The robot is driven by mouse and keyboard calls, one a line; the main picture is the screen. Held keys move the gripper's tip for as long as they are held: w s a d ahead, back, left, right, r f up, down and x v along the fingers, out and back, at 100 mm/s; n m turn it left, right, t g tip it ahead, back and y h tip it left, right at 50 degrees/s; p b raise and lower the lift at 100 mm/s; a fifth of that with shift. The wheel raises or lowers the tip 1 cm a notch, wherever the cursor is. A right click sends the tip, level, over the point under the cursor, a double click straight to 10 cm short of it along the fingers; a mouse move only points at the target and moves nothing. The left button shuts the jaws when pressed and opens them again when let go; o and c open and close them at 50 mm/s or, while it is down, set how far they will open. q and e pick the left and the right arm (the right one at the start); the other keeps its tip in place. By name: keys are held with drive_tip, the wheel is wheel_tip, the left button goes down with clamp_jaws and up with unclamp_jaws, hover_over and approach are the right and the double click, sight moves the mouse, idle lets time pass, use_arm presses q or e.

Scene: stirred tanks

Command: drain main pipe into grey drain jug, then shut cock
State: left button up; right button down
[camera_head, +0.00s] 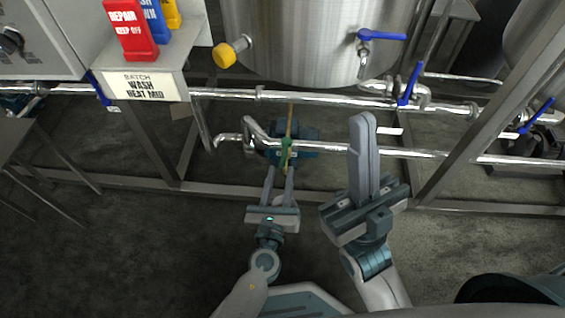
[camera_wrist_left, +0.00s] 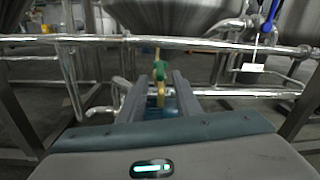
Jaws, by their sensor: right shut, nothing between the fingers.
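A green cock (camera_head: 286,152) with brass-coloured parts sits at the lower steel pipe (camera_head: 325,150), below the tank; the cock also shows in the left wrist view (camera_wrist_left: 160,72). My left gripper (camera_head: 282,168) is open, its fingers reaching toward the cock, which shows between them in the wrist view (camera_wrist_left: 160,85). Contact between fingers and cock cannot be told. A longer steel pipe (camera_head: 320,100) runs above. My right gripper (camera_head: 362,120) is shut and empty, fingers pointing up, right of the cock.
A steel tank (camera_head: 300,40) stands behind, with a yellow-capped outlet (camera_head: 224,55) and a blue-handled valve (camera_head: 382,35). Another blue handle (camera_head: 410,85) is on the pipes. A labelled box (camera_head: 142,87) bears red, blue and yellow tags. Frame posts flank the pipes.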

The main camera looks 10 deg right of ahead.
use_arm(q)
drive_tip(key=v, duration=1.1)
idle(0.3)
